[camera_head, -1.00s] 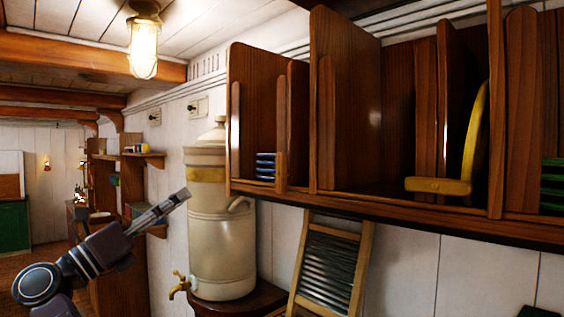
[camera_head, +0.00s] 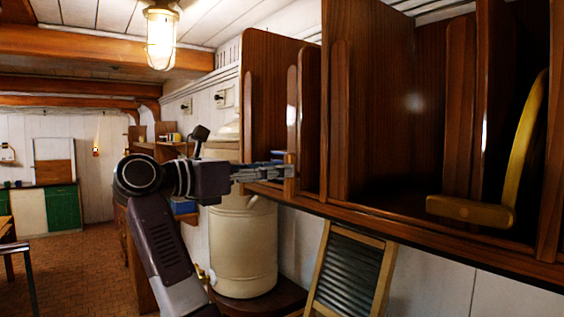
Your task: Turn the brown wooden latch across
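The brown wooden latch (camera_head: 291,176) is a small, lighter upright piece at the front edge of the left-hand compartment of the dark wooden wall rack (camera_head: 400,226). It appears to stand vertical.
A washboard (camera_head: 350,272) leans under the rack. A yellow curved piece (camera_head: 470,211) sits in a right-hand compartment. The floor (camera_head: 80,270) at left looks open.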

